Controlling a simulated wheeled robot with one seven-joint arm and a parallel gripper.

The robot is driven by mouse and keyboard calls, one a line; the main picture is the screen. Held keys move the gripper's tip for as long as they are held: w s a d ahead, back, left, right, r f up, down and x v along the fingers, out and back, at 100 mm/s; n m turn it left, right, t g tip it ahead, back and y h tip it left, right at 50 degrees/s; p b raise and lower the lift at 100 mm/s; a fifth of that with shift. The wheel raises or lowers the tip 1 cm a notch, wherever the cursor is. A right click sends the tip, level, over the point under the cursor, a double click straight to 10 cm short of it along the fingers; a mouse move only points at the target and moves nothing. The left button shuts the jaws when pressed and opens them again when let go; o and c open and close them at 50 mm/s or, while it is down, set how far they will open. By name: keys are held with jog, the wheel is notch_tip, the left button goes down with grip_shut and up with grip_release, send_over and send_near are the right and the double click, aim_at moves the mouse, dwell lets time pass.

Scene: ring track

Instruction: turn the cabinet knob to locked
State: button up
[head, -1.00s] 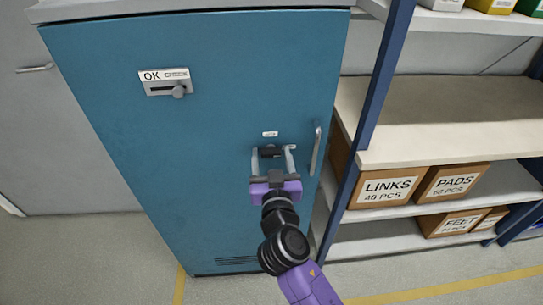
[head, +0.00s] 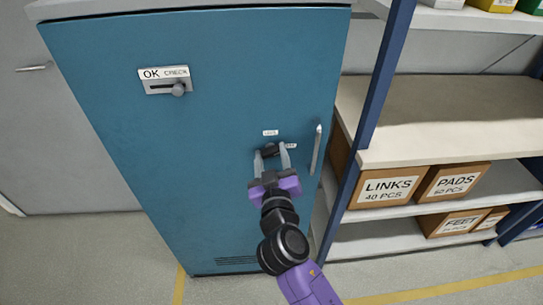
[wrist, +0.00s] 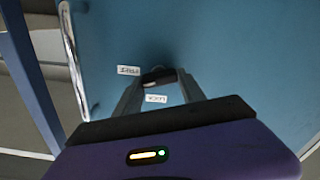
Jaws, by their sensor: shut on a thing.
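A blue cabinet (head: 130,130) stands ahead of me with its door shut. A small dark knob (head: 270,151) is on the door's lower right part and also shows in the wrist view (wrist: 157,77). My gripper (head: 271,149) is shut on the knob, with one finger on each side. It is tilted, its right finger higher in the head view. One small white label (head: 270,133) is above the knob and another (head: 291,146) is to its right.
A vertical door handle (head: 316,150) is just right of the knob. A slider plate (head: 166,80) marked OK and CHECK is at upper left. A shelf rack with a blue post (head: 366,130) and boxes (head: 386,188) stands close on the right.

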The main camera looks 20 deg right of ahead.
jog(key=n, duration=0.3)
jog(key=shift+n, duration=0.4)
jog(key=n+p, duration=0.1)
jog(key=n, duration=0.2)
jog(key=shift+a+n, duration=0.1)
jog(key=shift+n, duration=0.2)
jog(key=n+p, duration=0.1)
jog(key=n, duration=0.2)
jog(key=shift+f+n, duration=0.1)
jog(key=shift+n, duration=0.2)
jog(key=shift+f+n+p, duration=0.1)
jog(key=shift+n+p, duration=0.55)
jog(key=shift+n, duration=0.75)
jog(key=o, duration=1.4)
jog(key=shift+c, duration=0.2)
